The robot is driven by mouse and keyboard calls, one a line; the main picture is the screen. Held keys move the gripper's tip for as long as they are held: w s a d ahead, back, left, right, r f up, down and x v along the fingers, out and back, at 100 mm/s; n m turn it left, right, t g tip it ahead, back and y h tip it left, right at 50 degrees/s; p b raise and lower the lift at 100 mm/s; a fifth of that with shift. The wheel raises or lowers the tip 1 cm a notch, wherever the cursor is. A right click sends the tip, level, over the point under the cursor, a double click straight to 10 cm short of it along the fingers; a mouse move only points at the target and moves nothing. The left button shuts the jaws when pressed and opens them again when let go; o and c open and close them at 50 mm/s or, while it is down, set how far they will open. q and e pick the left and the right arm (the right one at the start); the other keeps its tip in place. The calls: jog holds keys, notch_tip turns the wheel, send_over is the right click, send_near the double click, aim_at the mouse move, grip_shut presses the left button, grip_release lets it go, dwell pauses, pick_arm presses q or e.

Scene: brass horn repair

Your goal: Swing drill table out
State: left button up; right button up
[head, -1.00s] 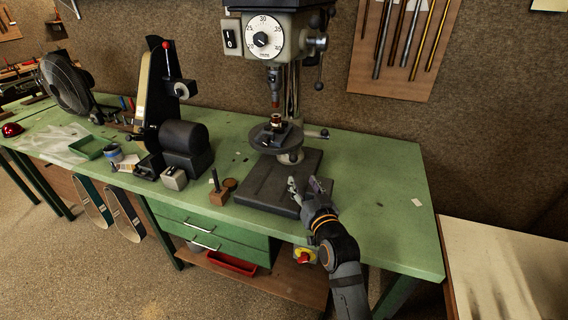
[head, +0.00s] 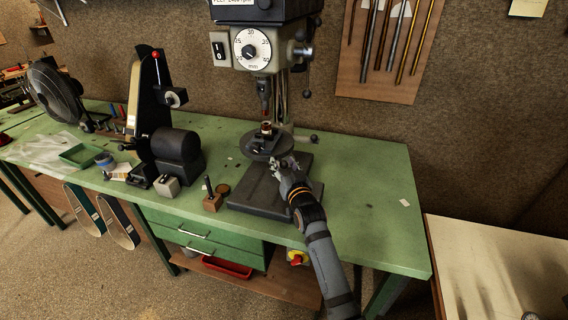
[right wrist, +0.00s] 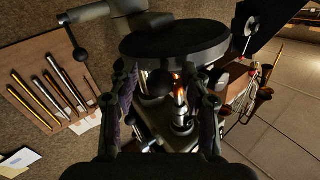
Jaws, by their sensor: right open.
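The drill table (head: 258,148) is a dark round plate on the drill press column, with a small clamped part (head: 266,129) on top of it under the chuck (head: 265,90). It lies over the drill's base (head: 247,194). My right gripper (head: 284,163) is open at the table's front right edge, just below the plate. In the right wrist view the plate (right wrist: 175,38) is close beyond the open fingers (right wrist: 165,85). I cannot tell whether a finger touches it. My left gripper is not in view.
A lever with a dark knob (head: 314,139) sticks out right of the drill table. The green bench top (head: 375,215) is mostly clear on the right.

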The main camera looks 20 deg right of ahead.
jog(key=shift+c, duration=0.4)
grip_shut()
